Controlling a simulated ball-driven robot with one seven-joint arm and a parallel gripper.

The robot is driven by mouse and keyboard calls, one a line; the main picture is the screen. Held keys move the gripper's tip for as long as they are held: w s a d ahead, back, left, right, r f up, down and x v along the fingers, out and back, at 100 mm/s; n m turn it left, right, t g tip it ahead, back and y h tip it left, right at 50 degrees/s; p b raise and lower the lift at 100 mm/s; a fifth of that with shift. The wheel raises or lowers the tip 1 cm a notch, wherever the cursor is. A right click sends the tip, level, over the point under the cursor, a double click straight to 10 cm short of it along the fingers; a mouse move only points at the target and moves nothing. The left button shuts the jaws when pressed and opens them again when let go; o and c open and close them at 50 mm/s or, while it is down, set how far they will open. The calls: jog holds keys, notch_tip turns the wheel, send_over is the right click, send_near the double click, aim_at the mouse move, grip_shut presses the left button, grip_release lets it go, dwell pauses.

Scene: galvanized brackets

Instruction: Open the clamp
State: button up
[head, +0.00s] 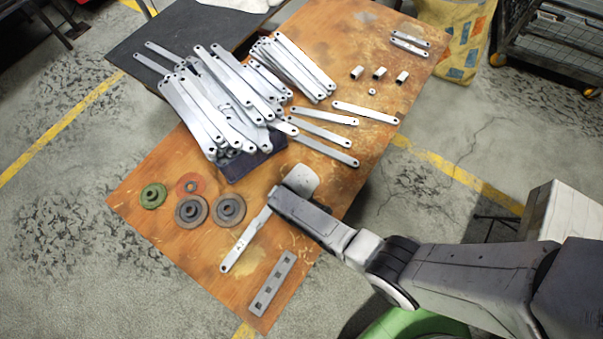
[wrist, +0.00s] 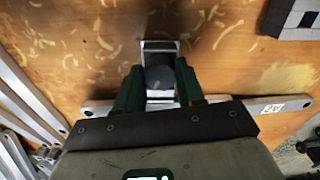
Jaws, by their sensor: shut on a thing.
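My gripper (wrist: 158,85) points down at the wooden table, with its two green fingers on either side of a short silver metal piece with a dark middle (wrist: 159,54). It is shut on this piece. A flat grey bar with a white label (wrist: 272,108) runs crosswise below the gripper, its middle hidden by the gripper body. In the head view this bar (head: 244,243) sticks out toward the lower left from under my wrist, which hides the fingers and the held piece. I cannot make out a separate clamp in either view.
The worn wooden table (head: 170,240) carries a large heap of galvanized brackets (head: 225,100) at the back. Several round discs (head: 192,211) lie left of my gripper. A grey strip with square holes (head: 271,284) lies near the front edge. Small square metal pieces (head: 379,73) stand at the back right.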

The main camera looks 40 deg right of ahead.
jog(key=n, duration=0.6)
jog(key=o, duration=0.9)
jog(key=shift+o, duration=0.2)
jog(key=m, duration=1.2)
jog(key=shift+m, duration=0.4)
jog(key=m, duration=0.4)
jog(key=shift+m, duration=0.4)
